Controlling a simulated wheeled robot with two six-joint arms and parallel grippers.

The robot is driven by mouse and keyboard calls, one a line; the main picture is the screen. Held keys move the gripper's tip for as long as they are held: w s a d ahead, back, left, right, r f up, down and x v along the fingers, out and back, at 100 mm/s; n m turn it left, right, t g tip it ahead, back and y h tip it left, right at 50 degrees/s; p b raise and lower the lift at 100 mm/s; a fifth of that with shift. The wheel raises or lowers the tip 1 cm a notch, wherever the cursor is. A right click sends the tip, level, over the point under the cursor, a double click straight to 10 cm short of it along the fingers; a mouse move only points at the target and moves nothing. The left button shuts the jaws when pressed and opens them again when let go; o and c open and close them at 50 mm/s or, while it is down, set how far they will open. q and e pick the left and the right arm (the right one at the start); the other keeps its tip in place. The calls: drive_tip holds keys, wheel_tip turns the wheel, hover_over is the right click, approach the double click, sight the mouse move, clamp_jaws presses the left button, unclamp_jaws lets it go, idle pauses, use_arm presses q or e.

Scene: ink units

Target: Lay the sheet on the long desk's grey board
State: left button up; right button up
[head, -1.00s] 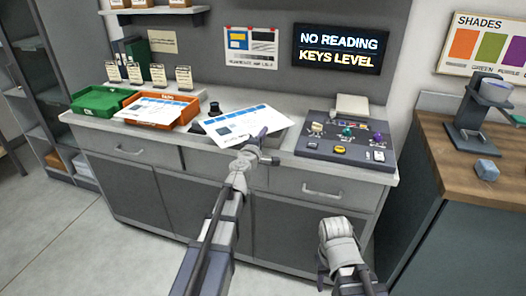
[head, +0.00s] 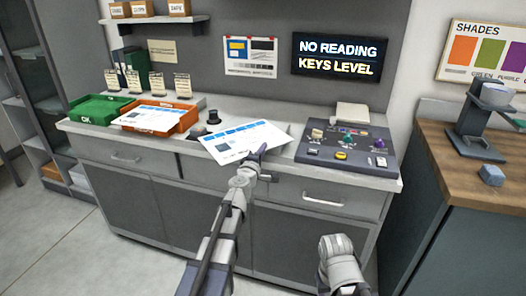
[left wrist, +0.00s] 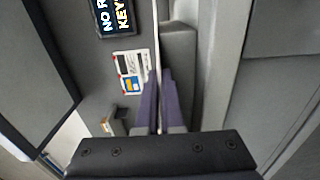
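A white printed sheet (head: 236,140) with blue marks hangs at a slant over the front part of the long desk (head: 290,158). My left gripper (head: 262,150) is shut on the sheet's near right edge. In the left wrist view the sheet shows edge-on as a thin pale strip (left wrist: 157,45) between the fingers (left wrist: 160,105). I cannot make out the grey board clearly; the sheet covers part of the desk top there. My right arm shows at the bottom, but its gripper's fingers are not visible.
A green tray (head: 95,112) and an orange tray (head: 185,122) holding another sheet (head: 150,118) stand at left. A black knobbed object (head: 213,117) stands behind the held sheet. A dark key console (head: 325,160) is at right. A wooden counter (head: 455,148) is farther right.

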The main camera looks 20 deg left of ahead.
use_arm(q)
drive_tip(key=o, duration=0.4)
drive_tip(key=shift+o, duration=0.2)
drive_tip(key=shift+r, duration=0.1)
drive_tip(key=shift+r+p, duration=0.15)
drive_tip(key=shift+p, duration=0.15)
drive_tip(key=s, duration=1.2)
drive_tip(key=shift+a, duration=0.2)
